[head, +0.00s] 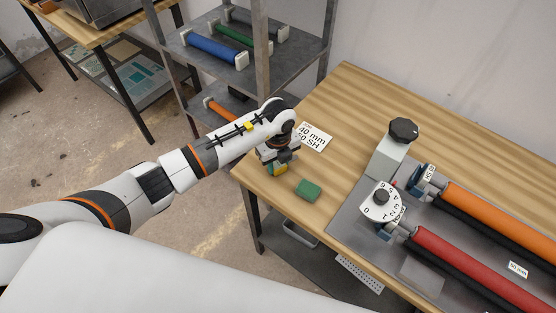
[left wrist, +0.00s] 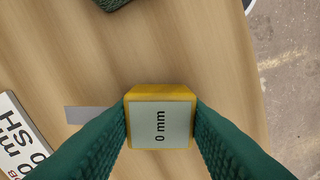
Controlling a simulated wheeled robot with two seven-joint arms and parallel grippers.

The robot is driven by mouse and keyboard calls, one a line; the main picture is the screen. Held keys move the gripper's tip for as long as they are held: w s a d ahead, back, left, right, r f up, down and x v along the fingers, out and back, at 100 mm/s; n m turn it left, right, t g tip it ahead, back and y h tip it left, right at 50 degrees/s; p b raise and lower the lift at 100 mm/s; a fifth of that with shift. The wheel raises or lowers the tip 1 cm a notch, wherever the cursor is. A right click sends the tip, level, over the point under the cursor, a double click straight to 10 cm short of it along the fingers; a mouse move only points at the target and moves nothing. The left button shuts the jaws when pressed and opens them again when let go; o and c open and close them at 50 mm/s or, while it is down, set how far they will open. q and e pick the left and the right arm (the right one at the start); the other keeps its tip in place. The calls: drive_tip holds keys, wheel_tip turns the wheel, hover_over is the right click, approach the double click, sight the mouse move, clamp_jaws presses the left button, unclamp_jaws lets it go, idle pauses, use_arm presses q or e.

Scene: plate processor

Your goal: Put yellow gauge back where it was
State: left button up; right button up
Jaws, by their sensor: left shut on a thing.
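The yellow gauge (left wrist: 160,92) is a small yellow block with a grey face reading "0 mm". In the left wrist view it sits between the two green fingers of my left gripper (left wrist: 160,130). In the head view my left gripper (head: 276,170) points down over the left corner of the wooden table (head: 345,95), shut on the gauge, of which only a little yellow shows. Whether the gauge touches the table I cannot tell. My right gripper is not in view.
A green block (head: 308,190) lies right of my left gripper. A white label card (head: 314,137) lies just behind it. The plate machine with an orange roller (head: 490,212), a red roller (head: 460,262) and a dial (head: 381,200) fills the right side. A shelf (head: 262,70) with rollers stands behind.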

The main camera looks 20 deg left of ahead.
sight(278, 163)
use_arm(q)
drive_tip(key=shift+f, duration=0.2)
drive_tip(key=o, duration=1.1)
drive_tip(key=shift+r, duration=0.25)
wheel_tip(278, 163, up, 12)
drive_tip(key=b, duration=0.2)
